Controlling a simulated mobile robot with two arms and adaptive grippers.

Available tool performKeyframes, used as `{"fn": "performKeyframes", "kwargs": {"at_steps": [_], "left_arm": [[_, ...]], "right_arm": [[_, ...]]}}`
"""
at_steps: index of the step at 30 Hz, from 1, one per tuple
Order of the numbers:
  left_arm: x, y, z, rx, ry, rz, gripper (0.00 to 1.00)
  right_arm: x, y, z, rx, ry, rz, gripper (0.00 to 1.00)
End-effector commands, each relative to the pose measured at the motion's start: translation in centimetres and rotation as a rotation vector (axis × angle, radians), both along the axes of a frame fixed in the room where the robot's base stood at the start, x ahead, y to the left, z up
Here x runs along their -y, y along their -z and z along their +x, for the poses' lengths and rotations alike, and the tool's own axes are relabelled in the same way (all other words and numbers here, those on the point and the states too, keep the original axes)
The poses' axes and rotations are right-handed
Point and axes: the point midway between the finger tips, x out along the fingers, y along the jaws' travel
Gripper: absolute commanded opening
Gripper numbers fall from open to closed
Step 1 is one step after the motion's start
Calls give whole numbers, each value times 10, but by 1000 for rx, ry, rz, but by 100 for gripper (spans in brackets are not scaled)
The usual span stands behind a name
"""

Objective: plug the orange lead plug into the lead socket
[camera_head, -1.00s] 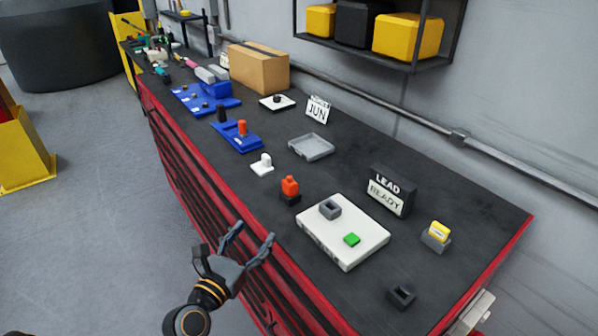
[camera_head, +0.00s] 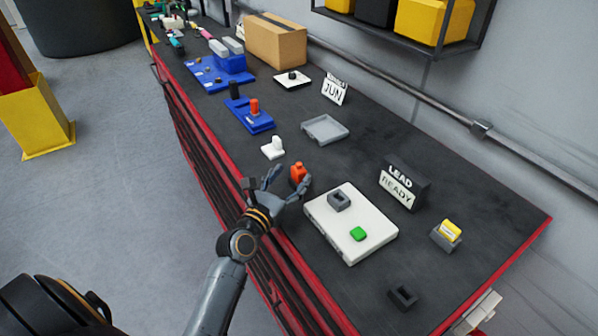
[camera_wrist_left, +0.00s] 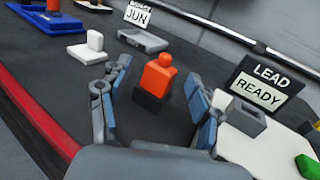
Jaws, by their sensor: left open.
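The orange lead plug (camera_head: 298,173) stands upright in a small black holder on the dark bench top, near the front edge. It shows in the left wrist view (camera_wrist_left: 158,76), with its black holder (camera_wrist_left: 150,102) below. My left gripper (camera_head: 287,184) is open, its two fingers spread to either side of the plug in the picture. In the left wrist view the gripper (camera_wrist_left: 155,105) appears short of the plug, with no visible contact. A grey square socket (camera_head: 339,201) sits on a white panel (camera_head: 335,243) right of the plug. My right gripper is not in view.
A green button (camera_head: 358,234) is on the white panel. A LEAD READY sign (camera_head: 402,187) stands behind it. A white piece (camera_head: 273,148) and a grey tray (camera_head: 325,129) are nearby. A yellow item in a grey holder (camera_head: 446,237) and an empty dark holder (camera_head: 402,297) stand at right.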

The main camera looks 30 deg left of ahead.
Motion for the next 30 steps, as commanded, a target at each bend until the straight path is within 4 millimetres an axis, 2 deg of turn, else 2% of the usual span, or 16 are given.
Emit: {"fn": "performKeyframes", "kwargs": {"at_steps": [1,3,7,16,17,25,30], "left_arm": [[2,-7,9,2,2,1,64],[4,-10,20,1,2,1,64],[4,-6,36,0,1,1,64],[4,-5,41,0,-1,0,64],[4,-4,41,-1,-1,0,62],[4,-4,41,-1,0,0,7],[4,-5,41,0,-1,0,5]], "right_arm": [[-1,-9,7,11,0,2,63],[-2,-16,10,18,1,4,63],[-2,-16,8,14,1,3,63],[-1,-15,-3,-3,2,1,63],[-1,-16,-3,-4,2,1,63],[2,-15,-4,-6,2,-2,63],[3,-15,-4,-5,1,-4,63]]}}
